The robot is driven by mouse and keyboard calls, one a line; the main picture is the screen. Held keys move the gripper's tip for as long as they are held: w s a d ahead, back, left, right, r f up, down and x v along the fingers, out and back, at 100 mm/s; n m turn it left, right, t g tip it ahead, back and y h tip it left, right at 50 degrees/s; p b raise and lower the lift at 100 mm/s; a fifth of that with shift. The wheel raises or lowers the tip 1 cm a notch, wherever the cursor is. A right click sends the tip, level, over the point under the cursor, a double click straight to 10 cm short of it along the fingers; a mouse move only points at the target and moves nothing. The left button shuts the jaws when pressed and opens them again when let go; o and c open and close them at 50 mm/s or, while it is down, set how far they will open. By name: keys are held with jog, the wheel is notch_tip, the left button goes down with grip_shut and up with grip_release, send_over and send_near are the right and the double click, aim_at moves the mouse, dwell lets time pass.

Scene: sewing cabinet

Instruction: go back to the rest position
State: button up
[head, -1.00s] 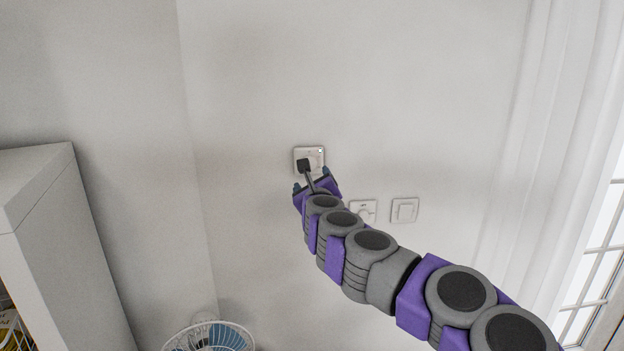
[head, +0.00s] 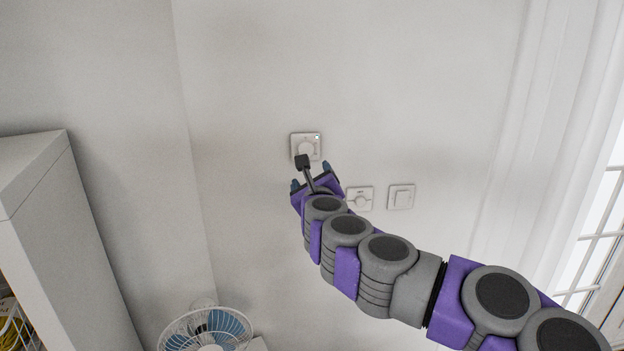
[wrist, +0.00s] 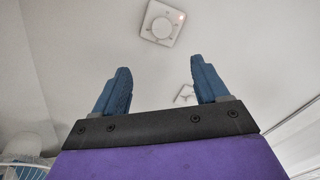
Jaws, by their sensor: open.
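My gripper (head: 310,176) is in front of the wall, just below the white thermostat-like dial plate (head: 306,146). The wrist view shows the two blue fingers of my gripper (wrist: 160,88) spread apart with nothing between them. The dial plate also shows in the wrist view (wrist: 162,22), beyond the fingertips, with a small orange light at its corner. A gap shows between the fingers and the plate in the wrist view. My arm reaches in from the lower right in the head view.
A socket plate (head: 360,199) and a switch plate (head: 401,197) sit on the wall right of my gripper. A fan (head: 207,330) stands low at the left, near a white cabinet (head: 65,240). A white curtain (head: 540,130) and a window (head: 600,240) are at the right.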

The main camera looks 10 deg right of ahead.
jog(key=s+a+r+n+y, duration=0.7)
jog(key=s+a+n+y, duration=0.1)
jog(key=a+n, duration=0.25)
jog(key=s+a+f+n+g+y, duration=0.4)
jog(key=s+a+f+n+g, duration=0.25)
jog(key=s+n, duration=0.45)
jog(key=s+d+f+n+g+h, duration=0.2)
jog(key=s+f+n+g+h, duration=0.15)
jog(key=s+f, duration=0.4)
jog(key=s+d+f+n+g+h, duration=0.25)
jog(key=s+f+n, duration=0.2)
jog(key=f, duration=0.55)
jog(key=s+d+f+g+h, duration=0.2)
jog(key=s+d+f+g, duration=0.1)
jog(key=s+d, duration=0.4)
jog(key=s+d+f+n+g+h, duration=0.1)
jog(key=s+d+f+g+h, duration=0.1)
jog(key=s+d+f+g, duration=0.2)
jog(key=s+d+f, duration=0.1)
jog(key=s+d, duration=0.2)
jog(key=s, duration=0.3)
jog(key=shift+s+f+h, duration=0.2)
jog(key=shift+s+h, duration=0.15)
jog(key=shift+h, duration=0.05)
